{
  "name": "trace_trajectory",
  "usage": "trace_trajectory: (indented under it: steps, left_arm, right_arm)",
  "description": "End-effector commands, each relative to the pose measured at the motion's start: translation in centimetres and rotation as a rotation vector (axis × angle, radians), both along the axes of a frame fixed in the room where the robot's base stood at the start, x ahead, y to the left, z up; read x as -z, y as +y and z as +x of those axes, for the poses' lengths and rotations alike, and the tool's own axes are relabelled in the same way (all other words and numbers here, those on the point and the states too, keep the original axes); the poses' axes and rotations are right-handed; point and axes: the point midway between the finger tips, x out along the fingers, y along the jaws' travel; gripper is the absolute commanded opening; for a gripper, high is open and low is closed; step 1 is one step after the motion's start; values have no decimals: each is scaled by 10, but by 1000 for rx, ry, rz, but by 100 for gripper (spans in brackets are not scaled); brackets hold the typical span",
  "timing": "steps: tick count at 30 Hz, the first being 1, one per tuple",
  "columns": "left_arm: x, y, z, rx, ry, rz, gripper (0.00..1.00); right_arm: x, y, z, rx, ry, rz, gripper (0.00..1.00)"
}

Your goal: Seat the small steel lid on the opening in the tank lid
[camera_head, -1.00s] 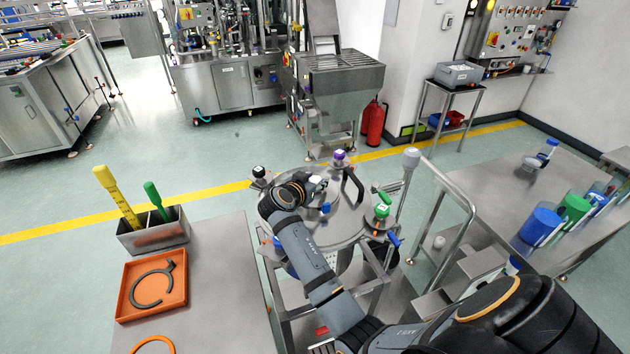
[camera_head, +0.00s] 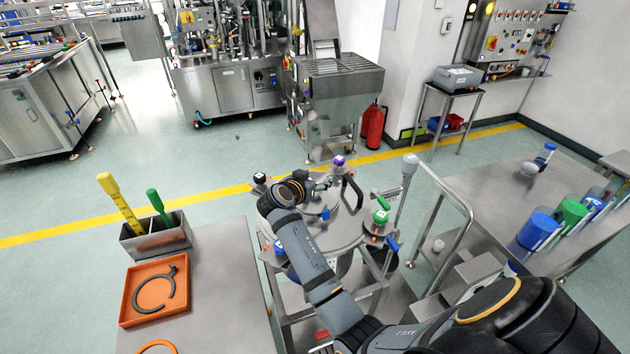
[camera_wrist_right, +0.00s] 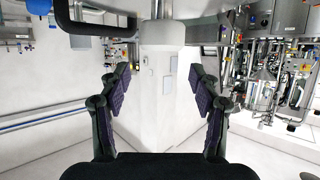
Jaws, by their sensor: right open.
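The round steel tank lid (camera_head: 345,230) sits on a wheeled stand in the middle of the head view, with a black handle (camera_head: 354,192) and coloured fittings around its rim. My right gripper (camera_head: 322,183) is over its far left part; the arm hides some of the lid. In the right wrist view the gripper (camera_wrist_right: 160,80) is open, its two dark padded fingers apart with no object between them. A pale cylinder on a post (camera_wrist_right: 162,32) shows above and beyond the fingers. I cannot clearly pick out the small steel lid or the opening. My left gripper is out of view.
A left table holds a steel bin (camera_head: 155,236) with yellow and green tools and an orange tray (camera_head: 128,305) with a dark ring. A right table (camera_head: 480,185) carries blue and green containers. A bent steel rail (camera_head: 462,205) stands beside the tank.

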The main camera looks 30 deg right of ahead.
Motion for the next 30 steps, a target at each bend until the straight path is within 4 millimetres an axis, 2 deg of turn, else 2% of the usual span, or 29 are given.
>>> trace_trajectory:
  steps: [14,30]
  left_arm:
    - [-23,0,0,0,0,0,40]
    - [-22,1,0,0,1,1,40]
  right_arm:
    - [-36,0,0,0,-2,1,63]
    - [-36,0,0,-1,-1,1,63]
